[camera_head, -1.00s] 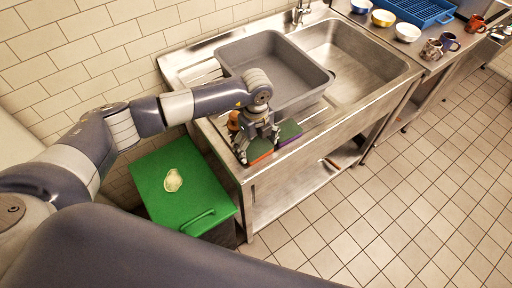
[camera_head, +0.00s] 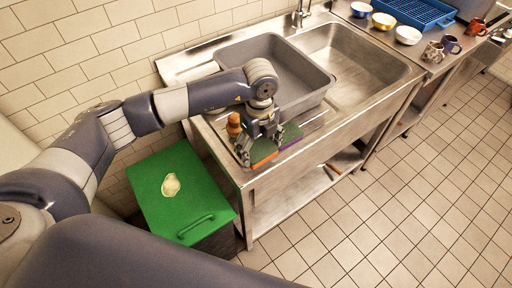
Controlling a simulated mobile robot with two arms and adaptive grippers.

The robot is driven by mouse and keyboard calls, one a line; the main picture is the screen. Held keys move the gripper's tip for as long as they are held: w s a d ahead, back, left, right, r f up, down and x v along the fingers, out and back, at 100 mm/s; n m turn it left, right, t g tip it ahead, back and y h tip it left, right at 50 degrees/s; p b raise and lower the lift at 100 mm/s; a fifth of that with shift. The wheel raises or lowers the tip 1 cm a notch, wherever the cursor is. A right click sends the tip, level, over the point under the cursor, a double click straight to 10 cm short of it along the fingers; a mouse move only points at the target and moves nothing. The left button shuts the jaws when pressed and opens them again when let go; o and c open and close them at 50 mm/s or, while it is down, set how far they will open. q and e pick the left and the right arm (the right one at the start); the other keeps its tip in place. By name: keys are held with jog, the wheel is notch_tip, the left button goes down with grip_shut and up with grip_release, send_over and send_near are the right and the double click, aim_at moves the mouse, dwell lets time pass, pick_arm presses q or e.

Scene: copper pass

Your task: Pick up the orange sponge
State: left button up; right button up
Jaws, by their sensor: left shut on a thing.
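The orange sponge (camera_head: 263,158) has a green top and an orange lower edge. It is at the front left of the steel sink unit. My left gripper (camera_head: 261,143) is over it with its fingers down at its sides, shut on it. I cannot tell whether the sponge is clear of the steel surface. A second sponge, green on top with a purple edge (camera_head: 291,136), lies just to the right of it. My right gripper is not in view.
A brown bottle (camera_head: 234,124) stands just left of the gripper. A green-lidded bin (camera_head: 165,209) stands at the left. Bowls, mugs and a blue rack (camera_head: 414,12) are at upper right.

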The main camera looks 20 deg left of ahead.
pick_arm(q)
jog(key=s+d+r+b, duration=0.1)
jog(key=s+d+b, duration=0.3)
jog(key=s+d, duration=0.5)
jog(key=shift+s+r, duration=0.2)
jog(key=shift+s, duration=0.55)
jog(key=shift+o, duration=0.7)
jog(key=c, duration=0.4)
